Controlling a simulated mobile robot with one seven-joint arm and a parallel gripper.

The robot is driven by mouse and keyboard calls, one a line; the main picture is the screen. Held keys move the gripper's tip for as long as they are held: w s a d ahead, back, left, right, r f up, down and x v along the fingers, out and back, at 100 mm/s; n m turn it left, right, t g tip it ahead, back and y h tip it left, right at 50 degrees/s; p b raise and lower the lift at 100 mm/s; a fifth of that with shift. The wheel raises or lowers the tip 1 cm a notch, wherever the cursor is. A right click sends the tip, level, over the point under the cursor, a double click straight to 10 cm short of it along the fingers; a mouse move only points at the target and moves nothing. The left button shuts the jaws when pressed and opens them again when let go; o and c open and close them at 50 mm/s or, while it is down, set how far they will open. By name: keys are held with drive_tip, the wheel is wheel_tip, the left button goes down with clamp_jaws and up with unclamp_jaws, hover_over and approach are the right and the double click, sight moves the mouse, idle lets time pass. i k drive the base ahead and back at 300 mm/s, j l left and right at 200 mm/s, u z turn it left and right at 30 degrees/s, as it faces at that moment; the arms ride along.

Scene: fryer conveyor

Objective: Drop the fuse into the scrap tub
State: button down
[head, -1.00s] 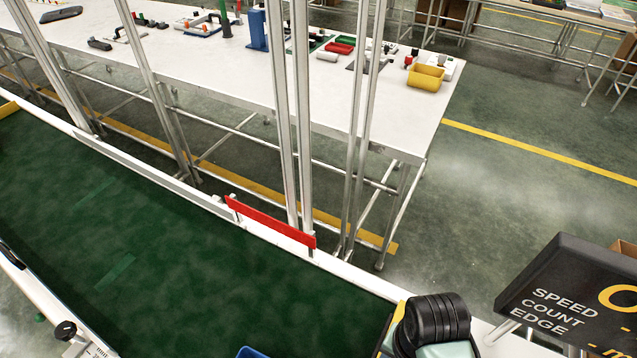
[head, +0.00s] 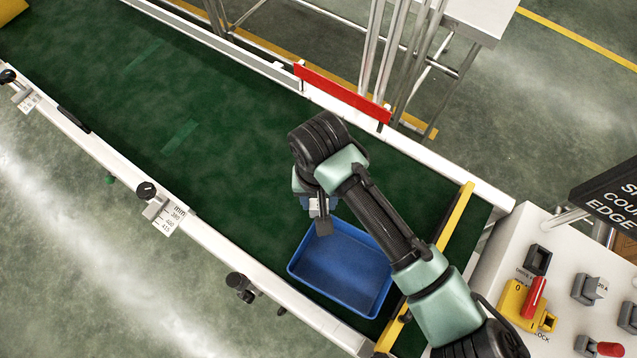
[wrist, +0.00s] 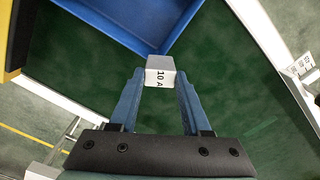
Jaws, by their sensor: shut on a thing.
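The fuse is a small pale grey block (wrist: 160,74) marked "10 A" in the wrist view. My gripper (wrist: 160,88) has its two blue fingers shut on it, one on each side. In the head view my gripper (head: 318,207) hangs over the green belt by the upper left corner of a blue tub (head: 372,305). The tub looks empty where it shows, and my arm covers part of its right side. In the wrist view the tub (wrist: 112,30) lies just beyond the fuse. I cannot tell how high the fuse is above the belt.
The green conveyor belt (head: 215,160) is bare left of the tub. A red bar (head: 342,92) stands along its far rail, and a yellow strip (head: 456,215) crosses its right end. A control panel (head: 560,285) with switches stands at the lower right.

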sight(350, 272)
drive_tip(key=u, duration=0.55)
drive_tip(key=j+u, duration=0.1)
drive_tip(key=u, duration=0.4)
drive_tip(key=j+u, duration=0.1)
drive_tip(key=u, duration=0.95)
drive_tip(key=j+u, duration=0.1)
drive_tip(key=u, duration=1.5)
drive_tip(key=i+u, duration=0.1)
drive_tip(key=u, duration=0.4)
drive_tip(key=i+j+u, duration=0.1)
drive_tip(key=i, duration=0.2)
drive_tip(key=i+z, duration=0.1)
drive_tip(key=z, duration=0.75)
drive_tip(key=i+z, duration=0.15)
drive_tip(key=z, duration=0.8)
drive_tip(key=j+z, duration=0.1)
drive_tip(key=z, duration=0.45)
drive_tip(key=j+z, duration=0.1)
drive_tip(key=z, duration=0.4)
drive_tip(key=i+z, duration=0.1)
drive_tip(key=z, duration=0.4)
drive_tip(key=j+z, duration=0.15)
drive_tip(key=z, duration=0.9)
drive_tip(key=k+z, duration=0.1)
drive_tip(key=z, duration=0.4)
drive_tip(key=j+z, duration=0.1)
drive_tip(key=z, duration=0.4)
